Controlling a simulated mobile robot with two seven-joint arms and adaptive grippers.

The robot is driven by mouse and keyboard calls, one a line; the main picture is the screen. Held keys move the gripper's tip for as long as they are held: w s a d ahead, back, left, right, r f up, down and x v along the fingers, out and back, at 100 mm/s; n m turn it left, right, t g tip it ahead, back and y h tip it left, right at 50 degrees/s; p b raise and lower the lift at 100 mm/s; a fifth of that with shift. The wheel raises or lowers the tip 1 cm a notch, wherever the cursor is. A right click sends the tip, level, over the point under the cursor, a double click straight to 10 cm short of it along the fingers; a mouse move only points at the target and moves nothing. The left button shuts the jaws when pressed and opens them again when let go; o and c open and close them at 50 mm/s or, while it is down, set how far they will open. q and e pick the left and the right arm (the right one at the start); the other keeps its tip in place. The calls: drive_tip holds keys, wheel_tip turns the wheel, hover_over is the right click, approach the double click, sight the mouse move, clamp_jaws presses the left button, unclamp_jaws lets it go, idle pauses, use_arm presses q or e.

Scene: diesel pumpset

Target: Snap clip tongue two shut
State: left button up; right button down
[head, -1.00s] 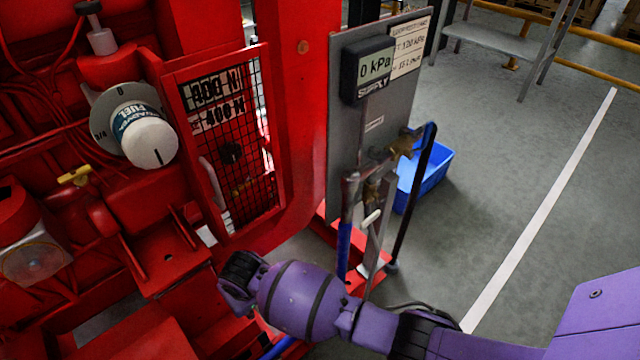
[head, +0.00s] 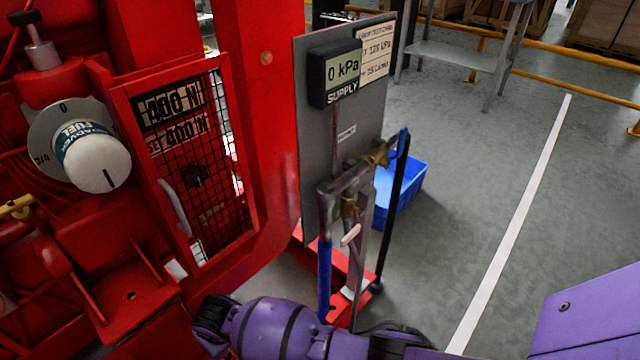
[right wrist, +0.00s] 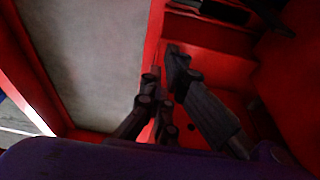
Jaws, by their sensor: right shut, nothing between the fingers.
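My right gripper (right wrist: 161,66) shows in the right wrist view, with its dark fingers shut and nothing between them, over a red surface. In the head view my purple right arm crosses the bottom edge, and its gripper is hidden below the picture. I cannot make out clip tongue two in either view. Dark parts (right wrist: 222,10) lie at the top of the right wrist view, above the fingertips and apart from them; it is too dim to tell what they are. My left gripper is not in view.
A blue crate (head: 408,190) sits behind.

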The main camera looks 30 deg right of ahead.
drive_tip(key=shift+b+x, duration=0.4)
drive_tip(key=shift+x, duration=0.7)
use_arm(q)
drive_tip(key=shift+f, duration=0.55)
use_arm(e)
drive_tip(key=s, duration=0.2)
drive_tip(key=s+d+r, duration=0.1)
drive_tip(key=shift+s, duration=0.15)
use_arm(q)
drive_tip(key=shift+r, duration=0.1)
